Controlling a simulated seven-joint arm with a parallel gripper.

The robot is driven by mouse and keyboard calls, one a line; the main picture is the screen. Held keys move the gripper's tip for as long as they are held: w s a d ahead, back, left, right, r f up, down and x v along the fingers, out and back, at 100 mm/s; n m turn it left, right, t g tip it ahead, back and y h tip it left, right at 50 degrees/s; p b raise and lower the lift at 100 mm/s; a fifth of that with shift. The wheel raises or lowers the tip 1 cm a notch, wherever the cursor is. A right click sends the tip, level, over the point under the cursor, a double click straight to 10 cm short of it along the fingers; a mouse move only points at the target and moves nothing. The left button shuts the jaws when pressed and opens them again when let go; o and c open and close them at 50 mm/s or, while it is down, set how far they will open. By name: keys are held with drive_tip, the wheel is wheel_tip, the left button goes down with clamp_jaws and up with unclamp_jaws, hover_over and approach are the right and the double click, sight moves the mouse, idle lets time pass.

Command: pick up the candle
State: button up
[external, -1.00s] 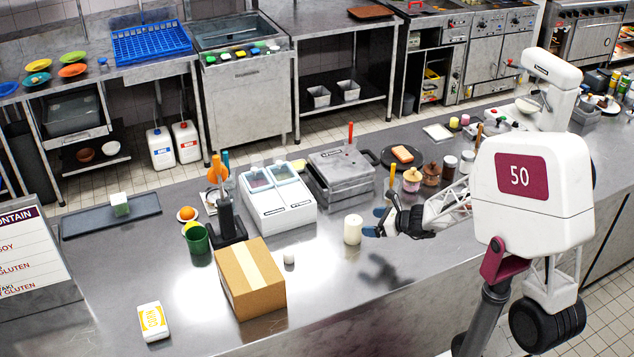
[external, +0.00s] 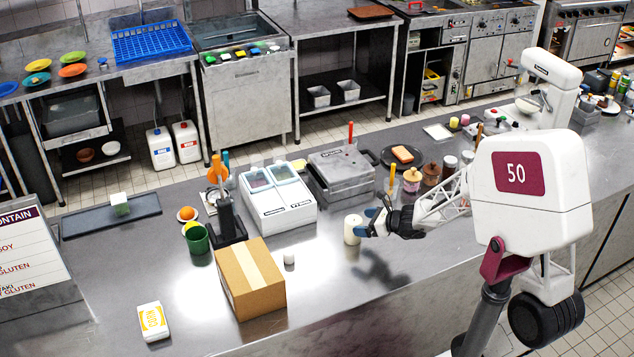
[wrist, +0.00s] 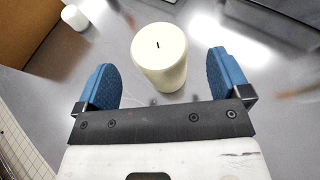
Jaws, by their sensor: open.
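The candle (external: 352,229) is a cream cylinder standing upright on the steel counter. In the wrist view the candle (wrist: 159,57) shows its top with a short dark wick. My gripper (external: 366,224) is open, just right of the candle and close to it. In the wrist view my gripper (wrist: 160,78) has its blue fingers spread wide, one on each side of the candle's near part. Gaps show between the candle and both fingers, and I see no contact.
A cardboard box (external: 250,280) and a small white cylinder (external: 289,258) stand to the left. A white two-lidded container (external: 277,200) and a grey press (external: 342,174) are behind. Pots (external: 412,180) stand behind my gripper. The counter in front of the candle is clear.

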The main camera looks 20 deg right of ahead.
sight(354, 222)
drive_tip(key=shift+x, duration=2.3)
drive_tip(key=c, duration=1.1)
